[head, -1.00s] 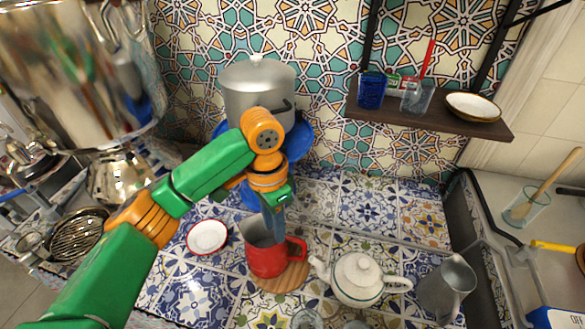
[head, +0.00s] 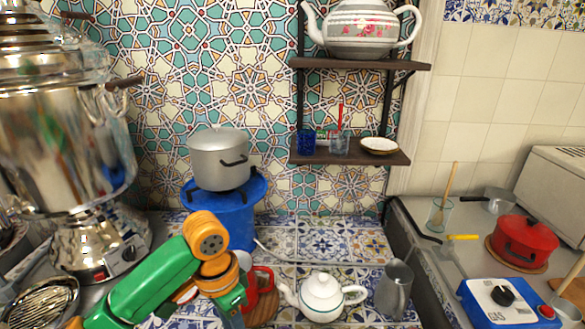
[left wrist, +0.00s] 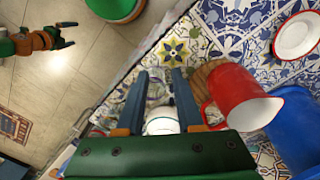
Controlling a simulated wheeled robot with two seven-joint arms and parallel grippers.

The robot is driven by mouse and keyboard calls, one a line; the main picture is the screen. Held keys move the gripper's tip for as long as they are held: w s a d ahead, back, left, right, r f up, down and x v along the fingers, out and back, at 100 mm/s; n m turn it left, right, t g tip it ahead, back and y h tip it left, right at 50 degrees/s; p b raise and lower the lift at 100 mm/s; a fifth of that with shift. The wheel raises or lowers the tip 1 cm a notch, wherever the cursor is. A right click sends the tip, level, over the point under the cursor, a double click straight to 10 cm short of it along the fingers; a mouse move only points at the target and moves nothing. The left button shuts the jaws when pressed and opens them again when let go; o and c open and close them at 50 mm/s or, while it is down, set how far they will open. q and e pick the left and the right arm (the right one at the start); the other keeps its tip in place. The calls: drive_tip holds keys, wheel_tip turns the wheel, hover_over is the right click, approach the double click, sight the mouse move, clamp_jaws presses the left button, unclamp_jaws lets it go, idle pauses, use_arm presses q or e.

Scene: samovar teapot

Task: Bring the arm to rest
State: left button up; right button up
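My left arm, green and orange, comes in from the lower left of the head view. Its gripper (head: 232,312) is low in the picture, in front of and overlapping the red pitcher (head: 264,282); its fingertips are cut off there. In the left wrist view the left gripper (left wrist: 160,75) has its two fingers apart with nothing between them. The red pitcher (left wrist: 238,95) is just right of the fingers. My right gripper (left wrist: 66,34) is at the upper left of that view, over the floor, its fingers apart and empty. It is outside the head view.
A white teapot (head: 320,296) and a grey metal jug (head: 394,288) stand on the tiled counter right of the red pitcher. A large samovar (head: 65,140) stands left. A grey pot (head: 219,158) sits on a blue container (head: 236,212) behind. Shelves (head: 350,154) are on the wall.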

use_arm(q)
drive_tip(key=s+d+f+n+t+h, duration=0.1)
drive_tip(key=s+d+f+h, duration=0.15)
drive_tip(key=f, duration=0.25)
drive_tip(key=s+d+f+t+h, duration=0.1)
drive_tip(key=s+d+f, duration=0.2)
drive_tip(key=f, duration=0.3)
drive_tip(key=s+a+f+n+t+y, duration=0.1)
drive_tip(key=s+a+f+n+y, duration=0.15)
drive_tip(key=s+a, duration=0.3)
drive_tip(key=s+a+f+n+t+y, duration=0.1)
drive_tip(key=s+a+f+n+y, duration=0.1)
drive_tip(key=s+a+n, duration=0.3)
wheel_tip(320, 180, down, 10)
drive_tip(key=w+a+r+m, duration=0.1)
drive_tip(key=m, duration=0.1)
drive_tip(key=s+a+f+g, duration=0.2)
drive_tip(key=s+f, duration=1.2)
drive_tip(key=f, duration=0.3)
drive_tip(key=shift+a+f+g, duration=0.15)
drive_tip(key=shift+f+g, duration=0.15)
drive_tip(key=shift+f, duration=0.1)
